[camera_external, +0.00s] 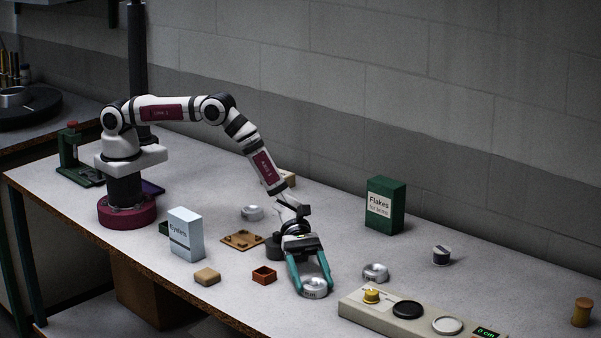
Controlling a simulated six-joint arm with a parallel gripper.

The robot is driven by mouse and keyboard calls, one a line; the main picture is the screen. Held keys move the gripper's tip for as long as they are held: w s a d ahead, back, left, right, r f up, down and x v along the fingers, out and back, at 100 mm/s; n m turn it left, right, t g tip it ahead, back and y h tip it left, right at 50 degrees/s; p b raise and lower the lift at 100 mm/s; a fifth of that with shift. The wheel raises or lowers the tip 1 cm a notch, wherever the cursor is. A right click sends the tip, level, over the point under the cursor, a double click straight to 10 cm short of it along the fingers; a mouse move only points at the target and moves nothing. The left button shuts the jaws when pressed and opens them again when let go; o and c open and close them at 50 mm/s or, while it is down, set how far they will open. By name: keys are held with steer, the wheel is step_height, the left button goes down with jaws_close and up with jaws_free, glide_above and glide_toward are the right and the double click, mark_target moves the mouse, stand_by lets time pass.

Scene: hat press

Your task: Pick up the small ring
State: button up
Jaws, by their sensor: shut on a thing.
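My gripper (312,286) reaches down to the table near its front edge, its two teal fingers on either side of a silver ring (315,292). The fingers are shut on this ring, which seems to be at table height. It has a dark label on its front, too small to read with certainty. A second silver ring (375,272) lies to the right of my gripper, also with a small label. A third silver round piece (252,213) lies farther back on the left.
A beige control panel (375,318) with knobs and a green display stands to the right at the front. A small orange-brown box (264,275) and a tan block (207,277) lie left. A green Flakes box (385,205) and a pale blue carton (186,234) stand upright.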

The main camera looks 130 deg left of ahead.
mark_target(313, 280)
steer(key=shift+c, duration=0.6)
steer(key=shift+r, duration=0.55)
step_height(313, 280, up, 3)
steer(key=shift+f, duration=0.1)
steer(key=s+d+r, duration=0.5)
steer(key=d+r, duration=0.2)
steer(key=d, duration=0.4)
steer(key=s+a, duration=1.8)
steer(key=shift+m, duration=0.3)
steer(key=a+f, duration=0.2)
steer(key=a, duration=0.1)
steer(key=a+f, duration=0.2)
steer(key=a, duration=0.2)
steer(key=s+a+f, duration=0.1)
steer(key=a+f, duration=0.1)
steer(key=a, duration=0.2)
steer(key=shift+f, duration=0.35)
steer(key=shift+a+f, duration=0.1)
steer(key=shift+f, duration=1.9)
